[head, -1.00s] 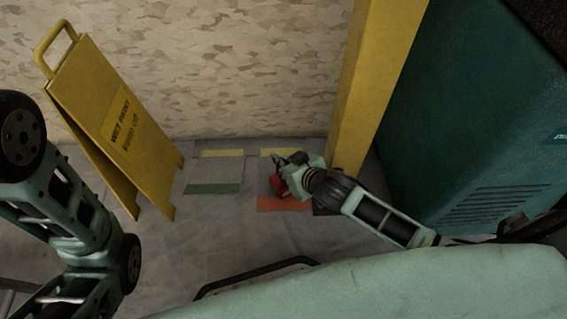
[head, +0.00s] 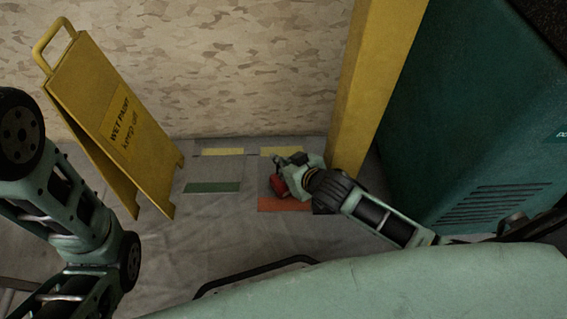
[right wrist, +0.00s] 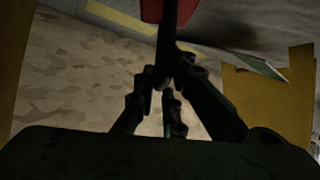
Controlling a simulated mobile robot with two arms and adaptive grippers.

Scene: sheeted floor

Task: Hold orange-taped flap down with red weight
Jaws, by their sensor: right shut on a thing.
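The orange tape (head: 284,204) lies on the grey floor sheet in the head view, partly behind my right arm. I cannot make out the flap's edge. The red weight (head: 278,186) is just above the orange tape in the picture. My right gripper (head: 281,172) is shut on it. I cannot tell if the weight touches the sheet. In the right wrist view the red weight (right wrist: 152,9) shows at the top edge, beyond the closed fingers (right wrist: 168,60). My left arm is at the left of the head view, but its gripper is out of frame.
Green tape (head: 212,187) and yellow tapes (head: 222,152) (head: 268,151) mark the sheet nearby. A yellow wet-paint sign (head: 115,125) stands at left. A yellow post (head: 375,80) and a teal cabinet (head: 470,120) stand close to my right arm.

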